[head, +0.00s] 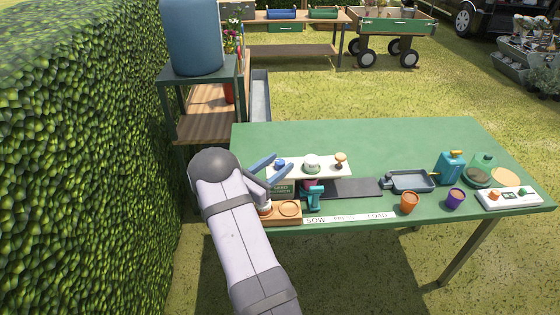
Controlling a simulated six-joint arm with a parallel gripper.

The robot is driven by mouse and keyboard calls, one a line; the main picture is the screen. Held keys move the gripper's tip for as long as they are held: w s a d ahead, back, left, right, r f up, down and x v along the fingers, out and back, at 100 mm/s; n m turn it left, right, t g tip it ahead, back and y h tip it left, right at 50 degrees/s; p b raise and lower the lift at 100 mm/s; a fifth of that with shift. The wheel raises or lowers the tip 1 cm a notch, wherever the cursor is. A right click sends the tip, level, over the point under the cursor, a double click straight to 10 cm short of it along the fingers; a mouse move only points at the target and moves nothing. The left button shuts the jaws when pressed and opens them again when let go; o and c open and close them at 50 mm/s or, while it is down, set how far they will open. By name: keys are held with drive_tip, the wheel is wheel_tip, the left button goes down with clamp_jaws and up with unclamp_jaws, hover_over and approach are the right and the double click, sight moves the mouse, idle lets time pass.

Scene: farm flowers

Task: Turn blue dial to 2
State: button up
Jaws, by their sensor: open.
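A white panel (328,172) stands near the table's left end. What looks like the blue dial (281,162) is at its left part, small and partly covered by my gripper. My gripper (272,168) has two blue fingers spread apart, beside or around the blue dial; I cannot tell whether they touch it. The dial's pointer and any numbers are too small to read.
A green and white knob (312,162) and a brown knob (341,159) are on the same panel. A teal tool (314,197) and a wooden tray (289,209) are in front. A grey tray (412,181) lies right. The table's (400,142) back is clear.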

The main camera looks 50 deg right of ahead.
drive_tip(key=shift+d, duration=0.7)
drive_tip(key=c, duration=1)
drive_tip(key=shift+c, duration=0.2)
